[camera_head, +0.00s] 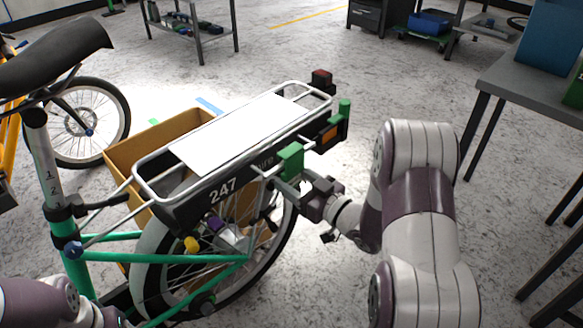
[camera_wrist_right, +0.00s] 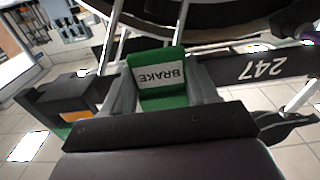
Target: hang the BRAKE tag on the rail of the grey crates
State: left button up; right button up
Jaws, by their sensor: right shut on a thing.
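The green BRAKE tag (camera_head: 291,159) is at the side of the bike's rear rack, near the black panel marked 247. In the right wrist view the tag (camera_wrist_right: 162,78) shows its white BRAKE label, upside down. My right gripper (camera_head: 290,184) is shut on the tag, one finger on each side of it (camera_wrist_right: 160,95). The tag's top is close to the rack tube (camera_head: 235,152); I cannot tell whether it touches it. Part of my left arm shows at the bottom left, but its gripper is not seen. I see no grey crates or their rail.
The green-framed bike (camera_head: 150,262) fills the left and middle. A cardboard box (camera_head: 130,158) stands behind its rack. A black rear lamp with orange (camera_head: 331,131) is right of the tag. A grey table (camera_head: 540,100) with a blue bin (camera_head: 553,38) stands at right. Floor between is clear.

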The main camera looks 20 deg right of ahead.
jog(key=shift+r+p, duration=0.45)
jog(key=shift+r, duration=0.15)
jog(key=p+v, duration=0.1)
jog(key=v, duration=0.7)
dwell(0.4)
